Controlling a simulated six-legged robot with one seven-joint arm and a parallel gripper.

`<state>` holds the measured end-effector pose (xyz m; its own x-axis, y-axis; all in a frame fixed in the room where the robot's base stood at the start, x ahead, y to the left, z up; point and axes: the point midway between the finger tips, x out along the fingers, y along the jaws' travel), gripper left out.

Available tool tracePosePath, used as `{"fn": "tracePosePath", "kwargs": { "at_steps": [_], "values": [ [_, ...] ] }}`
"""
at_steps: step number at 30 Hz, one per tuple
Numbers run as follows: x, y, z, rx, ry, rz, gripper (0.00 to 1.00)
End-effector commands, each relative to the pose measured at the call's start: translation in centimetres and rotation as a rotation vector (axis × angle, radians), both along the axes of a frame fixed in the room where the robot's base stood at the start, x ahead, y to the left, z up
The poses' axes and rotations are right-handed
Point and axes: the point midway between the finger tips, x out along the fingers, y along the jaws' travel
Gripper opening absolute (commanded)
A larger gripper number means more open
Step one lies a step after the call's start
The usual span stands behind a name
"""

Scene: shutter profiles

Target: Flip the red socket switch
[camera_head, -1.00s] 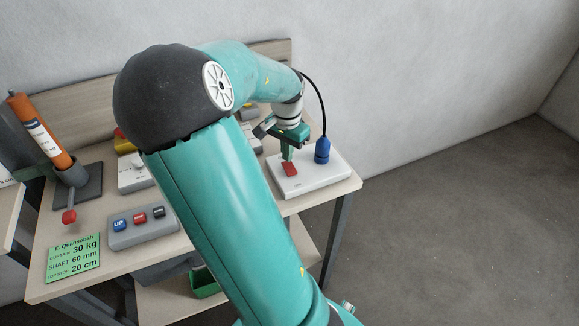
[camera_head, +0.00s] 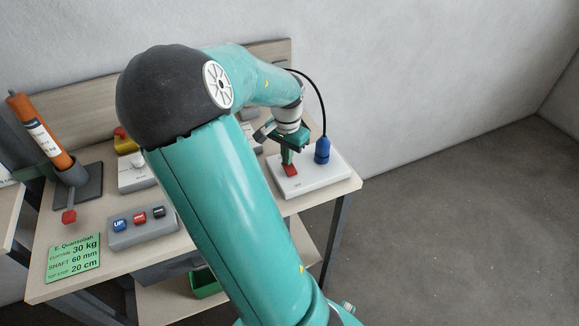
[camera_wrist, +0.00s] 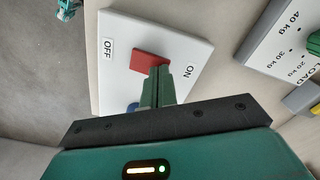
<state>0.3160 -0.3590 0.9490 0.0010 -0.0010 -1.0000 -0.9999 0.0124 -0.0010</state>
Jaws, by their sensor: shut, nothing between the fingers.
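The red socket switch (camera_head: 290,170) sits on a white socket plate (camera_head: 312,181) at the right end of the bench. It also shows in the wrist view as a red rocker (camera_wrist: 149,62) between the ON and OFF labels, on the white plate (camera_wrist: 180,40). My gripper (camera_head: 288,161) points down over it, fingers shut and empty. In the wrist view the green fingertips (camera_wrist: 159,72) overlap the rocker's edge on the ON side; whether they touch it I cannot tell. A blue plug (camera_head: 322,151) with a black cable stands in the plate behind the switch.
A grey button box (camera_head: 142,230) and a green label card (camera_head: 74,258) lie to the left. An orange cylinder (camera_head: 40,132) leans in a grey stand. A load dial box (camera_wrist: 285,45) is beside the plate in the wrist view. Open floor lies right of the bench.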

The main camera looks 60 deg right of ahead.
Motion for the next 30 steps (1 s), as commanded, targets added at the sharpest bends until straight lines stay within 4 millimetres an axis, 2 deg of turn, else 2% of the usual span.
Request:
{"fn": "tracePosePath", "kwargs": {
  "at_steps": [13,30],
  "values": [
    [0.0,0.0,-0.3,0.002,0.001,0.0,0.0],
    [0.0,0.0,3.7,0.0,-0.001,0.002,0.0]
  ]
}}
